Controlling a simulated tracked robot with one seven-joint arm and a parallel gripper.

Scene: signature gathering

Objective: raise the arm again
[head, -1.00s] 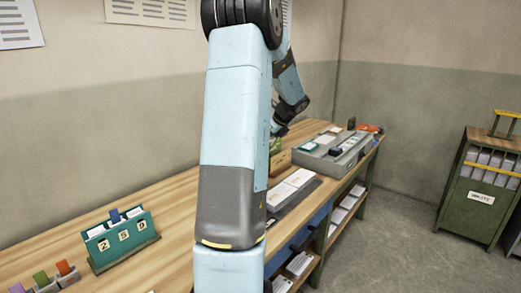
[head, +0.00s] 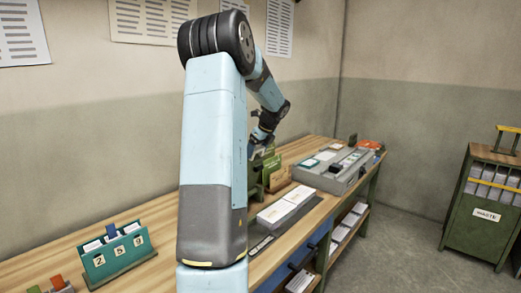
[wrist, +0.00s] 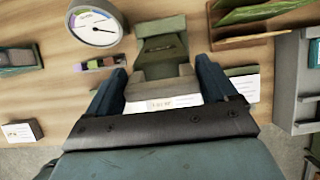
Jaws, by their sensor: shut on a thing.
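The hand hides much of this thing. In the head view my gripper (head: 258,140) is at the end of the bent arm, over the back of the workbench (head: 165,215). A green device (wrist: 162,45) with a beige lower part shows between and beyond the fingers. In the head view green parts stand just under the hand, partly behind my arm.
A round dial (wrist: 95,24) and an open wooden box (wrist: 245,30) flank the hand. White paper stacks (head: 285,207) and a grey compartment tray (head: 335,168) lie to the right.

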